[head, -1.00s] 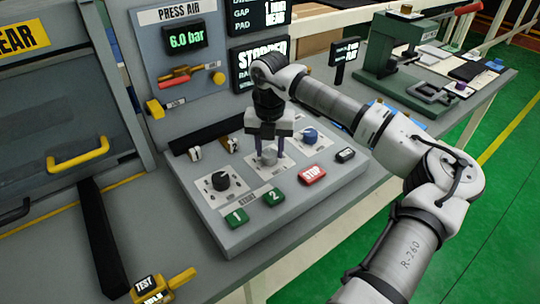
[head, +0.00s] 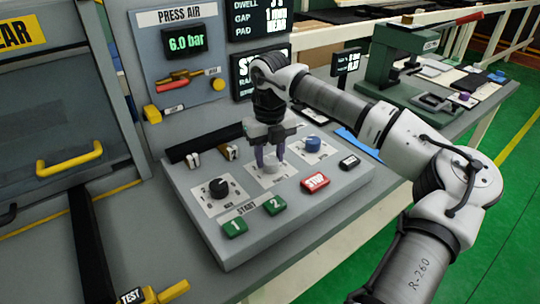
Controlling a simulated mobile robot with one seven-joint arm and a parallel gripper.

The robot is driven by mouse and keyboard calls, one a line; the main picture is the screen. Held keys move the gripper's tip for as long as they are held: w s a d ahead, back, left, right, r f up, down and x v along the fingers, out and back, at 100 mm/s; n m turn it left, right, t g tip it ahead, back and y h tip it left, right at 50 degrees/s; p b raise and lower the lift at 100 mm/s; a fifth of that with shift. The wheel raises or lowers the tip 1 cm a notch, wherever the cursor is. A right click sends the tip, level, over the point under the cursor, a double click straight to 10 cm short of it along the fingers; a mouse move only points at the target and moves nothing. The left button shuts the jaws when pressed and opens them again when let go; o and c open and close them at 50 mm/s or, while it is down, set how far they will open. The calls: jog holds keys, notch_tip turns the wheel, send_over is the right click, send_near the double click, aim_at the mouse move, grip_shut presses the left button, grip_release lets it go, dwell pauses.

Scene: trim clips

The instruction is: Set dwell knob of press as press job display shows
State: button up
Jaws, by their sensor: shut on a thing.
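My gripper (head: 270,160) points down over the sloped control panel and is shut on the pale grey middle knob (head: 270,168). The fingers stand on either side of the knob and hide part of it and its dial marks. A black knob (head: 219,187) sits to the left and a blue knob (head: 312,143) to the right. The knob labels are too small to read. The press job display (head: 262,16) at the top lists DWELL, GAP and PAD. Its top is cut off; the GAP value looks like 1 mm, and the dwell value is not clearly readable.
Small toggles (head: 193,160) stand behind. A green bench press (head: 395,60) stands on the right.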

aim_at(270, 159)
jog(key=shift+r, duration=0.1)
jog(key=o, duration=1)
notch_tip(270, 159, up, 14)
jog(key=shift+f+b, duration=0.1)
jog(key=shift+b, duration=0.75)
